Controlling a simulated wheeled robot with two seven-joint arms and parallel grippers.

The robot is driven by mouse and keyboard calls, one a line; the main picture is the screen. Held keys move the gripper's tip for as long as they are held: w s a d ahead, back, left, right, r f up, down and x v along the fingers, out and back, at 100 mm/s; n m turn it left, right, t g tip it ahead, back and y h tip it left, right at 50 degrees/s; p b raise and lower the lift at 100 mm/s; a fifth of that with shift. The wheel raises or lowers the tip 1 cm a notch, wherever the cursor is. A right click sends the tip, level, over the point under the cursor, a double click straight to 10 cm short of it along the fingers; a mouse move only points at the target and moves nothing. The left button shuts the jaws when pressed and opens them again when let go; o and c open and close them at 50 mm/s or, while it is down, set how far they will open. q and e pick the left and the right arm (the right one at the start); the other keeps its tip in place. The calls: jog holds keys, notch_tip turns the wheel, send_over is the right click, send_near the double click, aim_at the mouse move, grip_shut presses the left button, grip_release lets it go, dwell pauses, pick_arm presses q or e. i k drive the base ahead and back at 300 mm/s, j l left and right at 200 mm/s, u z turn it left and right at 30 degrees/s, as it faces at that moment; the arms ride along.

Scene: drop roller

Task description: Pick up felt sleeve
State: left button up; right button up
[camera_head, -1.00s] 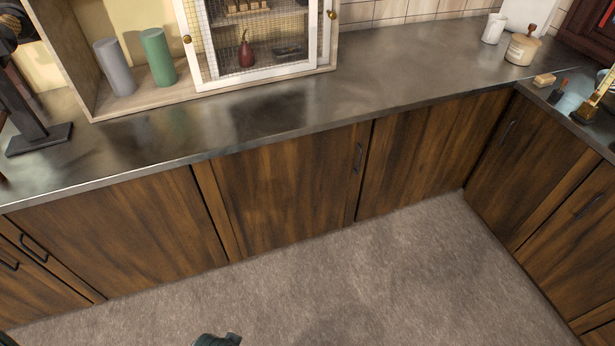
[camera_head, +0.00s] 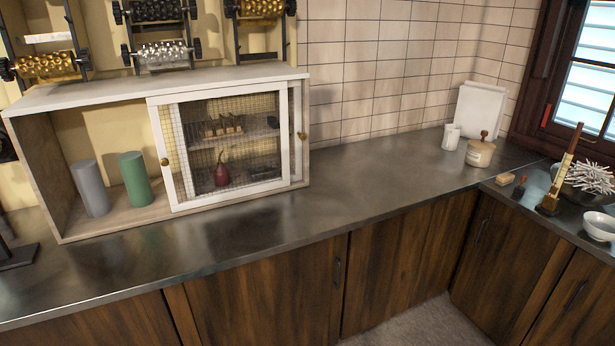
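Two upright cylinders stand side by side in the open left part of a wooden cabinet on the counter: a grey one (camera_head: 91,188) and a green one (camera_head: 135,179). Either could be the felt sleeve; I cannot tell which from here. The cabinet (camera_head: 110,221) has a white-framed mesh door (camera_head: 222,150) over its right part. Behind the mesh are a dark red pear-shaped object (camera_head: 222,170) and small items on a shelf. Neither of my grippers is in view.
The metal counter (camera_head: 350,208) is clear in the middle. A white mug (camera_head: 451,137) and a lidded jar (camera_head: 480,152) stand toward the back right. Brushes and a white bowl (camera_head: 600,226) are at the right. Racks with rollers (camera_head: 160,52) rise behind the cabinet.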

aim_at(86, 174)
jog(key=u, duration=2.75)
jog(key=i+l+z, duration=0.3)
jog(key=i+l, duration=0.4)
jog(key=l, duration=0.15)
